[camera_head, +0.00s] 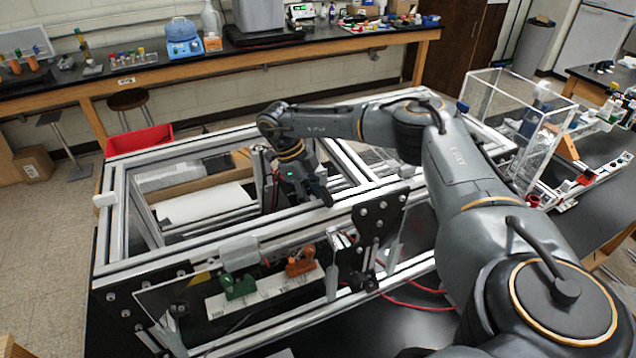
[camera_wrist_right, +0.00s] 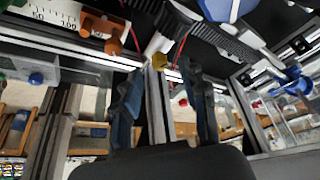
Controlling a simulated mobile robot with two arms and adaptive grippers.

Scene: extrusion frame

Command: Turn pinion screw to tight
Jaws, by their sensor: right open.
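My right gripper (camera_head: 318,192) reaches over the frame's near rail in the head view. In the right wrist view its two dark fingers (camera_wrist_right: 163,72) stand apart, open, with nothing held. A small brass-yellow knob (camera_wrist_right: 159,62), perhaps the pinion screw, shows between the fingertips and seems to lie beyond them. I cannot tell whether they touch it. A black toothed strip (camera_wrist_right: 235,45) runs diagonally close by. In the head view I cannot make out the screw. My left gripper is not in view.
The extrusion frame (camera_head: 230,268) has rails around the gripper. An orange clamp (camera_head: 301,261) and a green clamp (camera_head: 238,287) sit on a marked white plate at its front. A red bin (camera_head: 140,138) is at the back left. A clear box (camera_head: 500,110) stands right.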

